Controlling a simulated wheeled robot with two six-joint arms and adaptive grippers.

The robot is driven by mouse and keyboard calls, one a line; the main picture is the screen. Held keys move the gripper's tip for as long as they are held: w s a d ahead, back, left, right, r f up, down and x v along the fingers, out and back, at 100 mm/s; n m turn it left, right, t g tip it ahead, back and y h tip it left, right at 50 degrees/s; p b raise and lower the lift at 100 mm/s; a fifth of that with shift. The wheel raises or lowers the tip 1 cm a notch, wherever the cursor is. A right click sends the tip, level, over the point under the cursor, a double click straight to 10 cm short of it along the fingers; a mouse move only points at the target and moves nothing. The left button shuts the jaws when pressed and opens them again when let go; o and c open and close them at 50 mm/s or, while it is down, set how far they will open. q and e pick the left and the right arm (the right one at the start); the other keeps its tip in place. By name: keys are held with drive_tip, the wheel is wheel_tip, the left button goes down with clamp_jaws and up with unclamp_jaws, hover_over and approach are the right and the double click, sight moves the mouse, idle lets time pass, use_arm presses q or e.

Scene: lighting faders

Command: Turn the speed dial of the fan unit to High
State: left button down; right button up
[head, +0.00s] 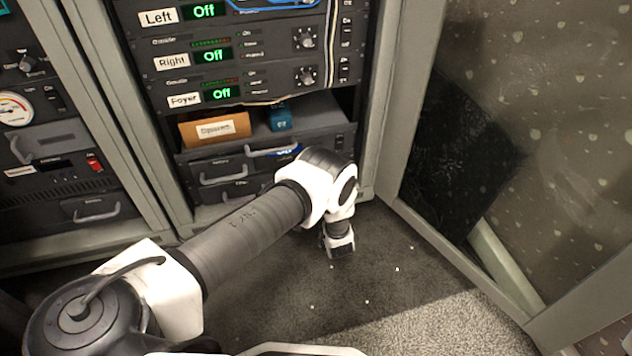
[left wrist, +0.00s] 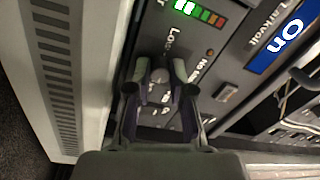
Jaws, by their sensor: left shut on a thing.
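The fan unit's dark panel (left wrist: 215,58) fills the middle of the left wrist view, turned sideways. A small round dial (left wrist: 160,78) sits on it, with small white lettering around it, one label starting "Lo". My left gripper (left wrist: 161,70) has a finger on each side of the dial and is shut on it. The fingers cover part of the lettering, and I cannot tell which mark the dial points to. A blue display (left wrist: 280,45) reads "On". In the head view my left arm hides the dial and the fingers. My right gripper is not in view.
The rack holds units reading "Off" (head: 205,11), an open shelf with an orange-brown box (head: 214,128) and a blue box (head: 281,117), and drawers below. A framed door (head: 460,150) stands at the right. Another rack (head: 60,150) is at the left. Carpet (head: 400,300) lies in front.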

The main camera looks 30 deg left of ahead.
use_arm(q)
drive_tip(key=shift+w+m, duration=0.1)
drive_tip(key=shift+m, duration=0.4)
drive_tip(key=c, duration=1)
unclamp_jaws()
